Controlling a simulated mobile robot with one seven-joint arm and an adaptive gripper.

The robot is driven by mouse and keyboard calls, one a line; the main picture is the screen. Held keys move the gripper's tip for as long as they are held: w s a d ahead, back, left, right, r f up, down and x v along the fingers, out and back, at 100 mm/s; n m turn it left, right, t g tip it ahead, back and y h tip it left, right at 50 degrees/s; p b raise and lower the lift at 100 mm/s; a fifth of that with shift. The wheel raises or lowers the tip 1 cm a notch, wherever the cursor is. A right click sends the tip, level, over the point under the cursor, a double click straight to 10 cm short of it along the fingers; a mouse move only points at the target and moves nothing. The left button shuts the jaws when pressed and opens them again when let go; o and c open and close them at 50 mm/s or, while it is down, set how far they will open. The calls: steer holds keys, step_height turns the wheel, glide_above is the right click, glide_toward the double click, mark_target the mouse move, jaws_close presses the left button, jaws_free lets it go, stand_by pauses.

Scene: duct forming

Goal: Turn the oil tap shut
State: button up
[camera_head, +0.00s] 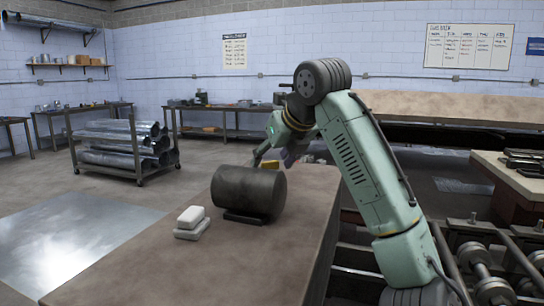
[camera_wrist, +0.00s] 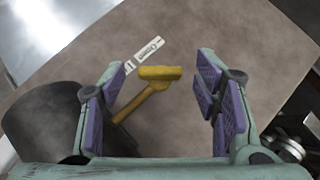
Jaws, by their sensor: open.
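The oil tap (camera_wrist: 160,74) is yellow, with a short crossbar on a stem that runs down-left toward the dark drum (camera_wrist: 50,122). In the wrist view the tap lies between the two purple-padded fingers of my gripper (camera_wrist: 164,72), nearer the left finger, with a gap to the right one. My gripper is open and holds nothing. In the head view the drum (camera_head: 248,192) lies on its side on a low cradle on the bench, and my gripper (camera_head: 272,152) is behind its right end. There the tap shows only as a small yellow patch (camera_head: 270,164).
A white label (camera_wrist: 147,52) lies beside the tap; its lettering is too small to read surely. Two white blocks (camera_head: 191,222) are left of the drum on the brown bench (camera_head: 150,266). A cart of metal ducts (camera_head: 120,150) stands farther back. Machinery is at the right.

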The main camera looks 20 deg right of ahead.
steer(key=shift+w+f, duration=0.25)
steer(key=shift+c, duration=0.3)
steer(key=c, duration=1.1)
